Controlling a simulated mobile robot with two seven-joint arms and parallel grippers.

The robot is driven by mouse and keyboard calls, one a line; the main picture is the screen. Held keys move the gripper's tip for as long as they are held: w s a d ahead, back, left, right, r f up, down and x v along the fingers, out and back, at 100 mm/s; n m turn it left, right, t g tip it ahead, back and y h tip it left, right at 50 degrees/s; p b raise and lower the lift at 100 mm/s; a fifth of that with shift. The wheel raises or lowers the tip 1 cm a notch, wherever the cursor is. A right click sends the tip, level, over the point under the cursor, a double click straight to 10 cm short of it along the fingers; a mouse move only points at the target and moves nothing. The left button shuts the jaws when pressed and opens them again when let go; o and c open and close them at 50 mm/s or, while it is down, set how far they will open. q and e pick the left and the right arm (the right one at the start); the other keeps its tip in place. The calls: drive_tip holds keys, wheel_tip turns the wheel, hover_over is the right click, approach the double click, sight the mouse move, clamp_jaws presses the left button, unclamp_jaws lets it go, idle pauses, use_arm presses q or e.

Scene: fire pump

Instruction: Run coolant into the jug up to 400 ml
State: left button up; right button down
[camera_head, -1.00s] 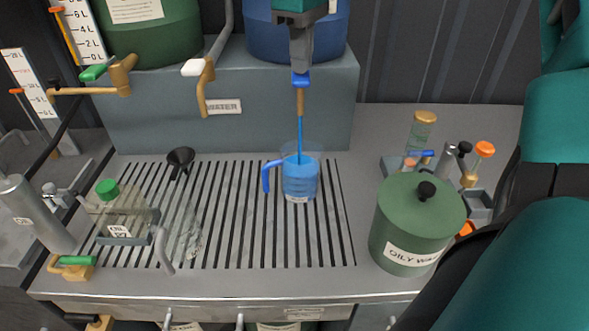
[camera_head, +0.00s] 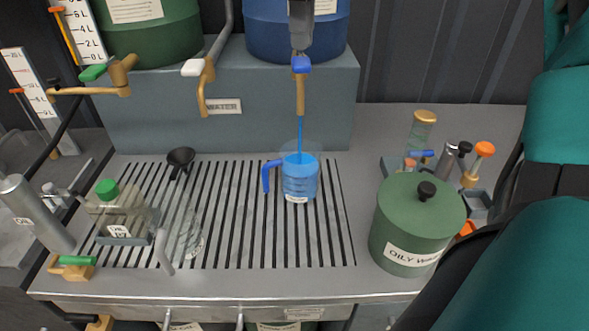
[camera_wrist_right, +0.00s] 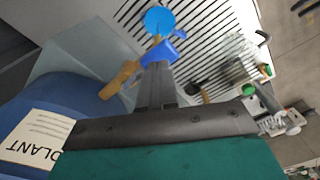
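The clear jug (camera_head: 300,178) with a blue handle stands upright on the slatted grate under the coolant tap (camera_head: 300,95). Blue coolant fills much of it; its scale is too small to read. A blue stream runs from the spout into the jug. The tap's blue lever (camera_head: 301,64) is at the tip of my right gripper (camera_head: 301,36). In the right wrist view the right gripper's (camera_wrist_right: 157,82) fingers look together, with their tips against the lever (camera_wrist_right: 160,52). The jug shows from above as a blue disc (camera_wrist_right: 159,20). My left gripper is not in view.
The blue coolant tank (camera_head: 290,38) and green tank (camera_head: 148,38) stand behind, with a white-handled tap (camera_head: 197,68) between them. A green oily-waste can (camera_head: 415,222) stands right of the grate (camera_head: 250,235). A black funnel (camera_head: 181,157) and green-capped bottle (camera_head: 110,212) are left.

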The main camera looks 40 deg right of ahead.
drive_tip(key=shift+r, duration=0.55)
drive_tip(key=shift+s+a+r, duration=0.15)
drive_tip(key=shift+r, duration=0.1)
drive_tip(key=r, duration=0.1)
drive_tip(key=s+a+r, duration=0.1)
drive_tip(key=s+r, duration=0.1)
drive_tip(key=shift+a+r, duration=0.25)
drive_tip(key=shift+a, duration=0.1)
